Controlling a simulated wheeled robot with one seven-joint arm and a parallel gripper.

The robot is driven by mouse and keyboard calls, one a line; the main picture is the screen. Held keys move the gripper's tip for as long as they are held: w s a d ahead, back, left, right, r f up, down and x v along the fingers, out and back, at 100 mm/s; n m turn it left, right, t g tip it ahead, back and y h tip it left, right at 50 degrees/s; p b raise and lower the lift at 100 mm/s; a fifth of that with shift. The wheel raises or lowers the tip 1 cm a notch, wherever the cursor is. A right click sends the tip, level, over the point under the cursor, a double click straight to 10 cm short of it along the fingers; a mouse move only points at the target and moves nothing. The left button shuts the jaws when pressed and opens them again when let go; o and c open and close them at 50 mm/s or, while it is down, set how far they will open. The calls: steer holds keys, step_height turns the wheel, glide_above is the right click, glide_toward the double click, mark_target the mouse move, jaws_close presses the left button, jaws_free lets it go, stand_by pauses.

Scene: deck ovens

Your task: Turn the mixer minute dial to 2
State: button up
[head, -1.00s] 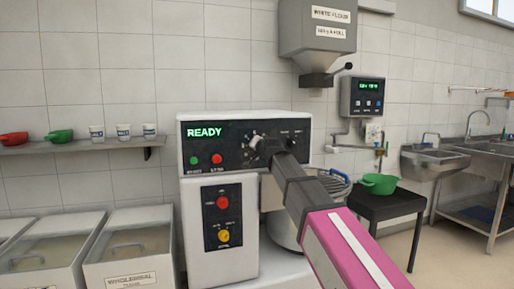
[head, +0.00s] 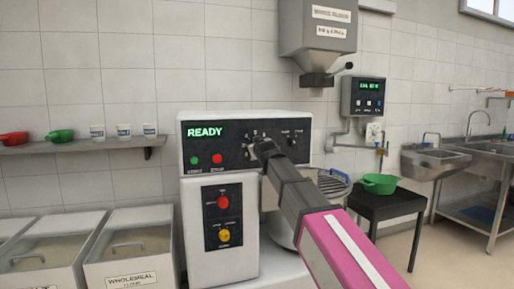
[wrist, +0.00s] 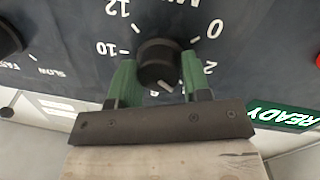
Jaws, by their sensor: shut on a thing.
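The minute dial (wrist: 158,60) is a black round knob on the mixer's dark panel (head: 230,148), seen upside down in the wrist view. The numbers 0, 2, 10 and 12 show around it, with 2 at its right. A short white line shows on the knob's lower side, away from the 2; the number it faces is hidden. My gripper (wrist: 158,78) is shut on the dial, a green finger on each side. In the head view my gripper (head: 264,150) covers most of the dial.
The mixer display reads READY (head: 204,132). Green and red buttons (head: 216,159) sit left of the dial, and a second knob (wrist: 8,40) is beside it. A metal bowl and guard (head: 333,184) are right of my arm.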

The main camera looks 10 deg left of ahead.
steer(key=n+t, duration=0.1)
steer(key=n, duration=0.5)
steer(key=shift+f, duration=0.15)
steer(key=shift+n, duration=0.3)
stand_by(0.4)
steer(key=o, duration=0.9)
steer(key=v, duration=1)
steer(key=shift+s+d, duration=0.1)
steer(key=shift+s, duration=0.25)
